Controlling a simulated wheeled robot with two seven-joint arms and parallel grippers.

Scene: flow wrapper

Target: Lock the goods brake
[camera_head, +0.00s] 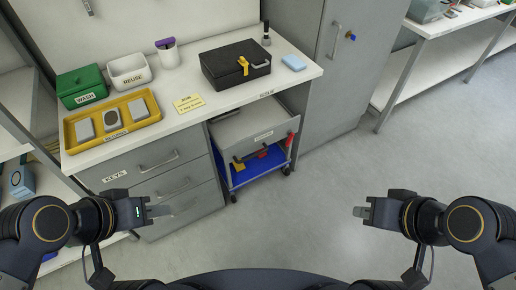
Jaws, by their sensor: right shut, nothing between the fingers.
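A wheeled cart (245,128) stands in the open bay under the counter, with a blue lower shelf (258,168) and dark casters. A small label on its front is too small to read. A red part (290,141) is at its right front side, and small yellow and red parts (239,166) show at its front. I cannot tell which part is the goods brake or how it is set. My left gripper (160,210) is in front of the grey drawers, left of the cart; its opening is unclear. My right gripper (362,212) is shut and empty over the floor, right of the cart.
On the counter (180,140) are a green WASH box (82,84), a white REUSE bin (128,71), a yellow tray (70,135), a black case (225,68) and a blue block (294,62). A grey cabinet (355,75) stands behind right. The floor (400,160) at right is clear.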

